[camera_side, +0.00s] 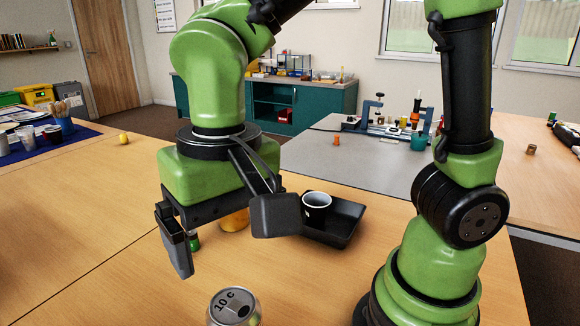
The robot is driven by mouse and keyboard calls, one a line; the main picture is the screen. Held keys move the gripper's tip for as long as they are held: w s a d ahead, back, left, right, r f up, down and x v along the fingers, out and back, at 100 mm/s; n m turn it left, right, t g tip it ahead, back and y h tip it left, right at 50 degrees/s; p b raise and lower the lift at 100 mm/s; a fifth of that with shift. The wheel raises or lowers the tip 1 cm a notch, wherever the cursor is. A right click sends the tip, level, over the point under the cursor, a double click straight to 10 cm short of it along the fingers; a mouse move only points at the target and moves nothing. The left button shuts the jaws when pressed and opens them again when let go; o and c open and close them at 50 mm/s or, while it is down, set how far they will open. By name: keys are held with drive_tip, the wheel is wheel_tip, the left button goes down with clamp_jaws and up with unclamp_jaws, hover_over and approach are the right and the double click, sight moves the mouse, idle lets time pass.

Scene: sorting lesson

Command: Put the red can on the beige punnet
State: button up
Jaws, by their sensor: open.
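A can (235,309) stands upright at the bottom edge of the picture. Its silver top is marked "10 c"; most of its side is cut off, so I cannot tell whether it is the red can. I see no beige punnet in this view. My gripper (229,250) is open, its two fingers wide apart over the table. It is above and behind the can, apart from it, with nothing seen held between the fingers.
A black tray (347,226) with a dark mug (316,206), pale inside, lies right of my gripper. An orange-yellow thing (235,221) and a small green thing (193,241) are partly hidden behind my gripper. The wooden table (70,230) is clear at left.

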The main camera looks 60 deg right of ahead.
drive_tip(key=s+d+r+t, duration=0.2)
drive_tip(key=d+r+t, duration=0.1)
drive_tip(key=d, duration=0.2)
drive_tip(key=s+d+r+t+y, duration=0.1)
drive_tip(key=s+d+r+t, duration=0.2)
drive_tip(key=d, duration=0.3)
drive_tip(key=shift+s+d+r+t+y, duration=0.2)
drive_tip(key=shift+s+r+t+y, duration=0.25)
drive_tip(key=shift+r, duration=0.3)
